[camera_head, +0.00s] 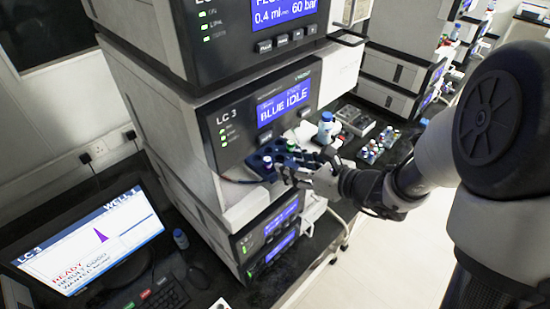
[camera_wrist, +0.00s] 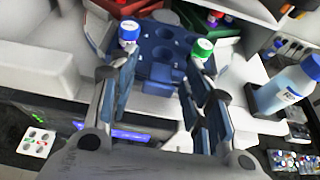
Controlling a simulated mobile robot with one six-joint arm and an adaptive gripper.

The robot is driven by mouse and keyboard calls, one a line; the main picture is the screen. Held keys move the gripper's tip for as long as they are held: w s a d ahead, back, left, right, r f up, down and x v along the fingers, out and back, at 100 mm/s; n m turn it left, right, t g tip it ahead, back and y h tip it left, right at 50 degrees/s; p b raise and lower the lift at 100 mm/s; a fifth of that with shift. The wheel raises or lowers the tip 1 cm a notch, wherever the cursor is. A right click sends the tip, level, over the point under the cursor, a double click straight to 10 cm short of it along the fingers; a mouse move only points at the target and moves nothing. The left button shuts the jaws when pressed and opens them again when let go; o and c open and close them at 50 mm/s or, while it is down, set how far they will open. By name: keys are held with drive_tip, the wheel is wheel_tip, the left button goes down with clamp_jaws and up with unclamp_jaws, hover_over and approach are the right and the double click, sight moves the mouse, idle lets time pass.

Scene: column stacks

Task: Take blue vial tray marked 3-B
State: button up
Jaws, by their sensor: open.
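The blue vial tray (camera_head: 265,160) sits on the ledge of the LC 3 instrument, below its BLUE IDLE screen. In the wrist view the tray (camera_wrist: 165,72) has round wells, with a blue-capped vial (camera_wrist: 129,33) at its left and a green-capped vial (camera_wrist: 202,48) at its right. The marking 3-B is not readable. My gripper (camera_head: 282,171) is beside the tray, on its right in the head view. In the wrist view my gripper (camera_wrist: 162,82) is open, its fingers spread on either side of the tray's near part. I cannot tell whether they touch it.
Red (camera_wrist: 122,6) and green (camera_wrist: 215,22) trays lie behind in the wrist view. A monitor (camera_head: 95,240) stands at lower left.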

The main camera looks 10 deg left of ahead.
drive_tip(key=shift+c, duration=0.4)
drive_tip(key=c, duration=0.9)
drive_tip(key=shift+c, duration=0.3)
drive_tip(key=shift+w+d+r, duration=0.1)
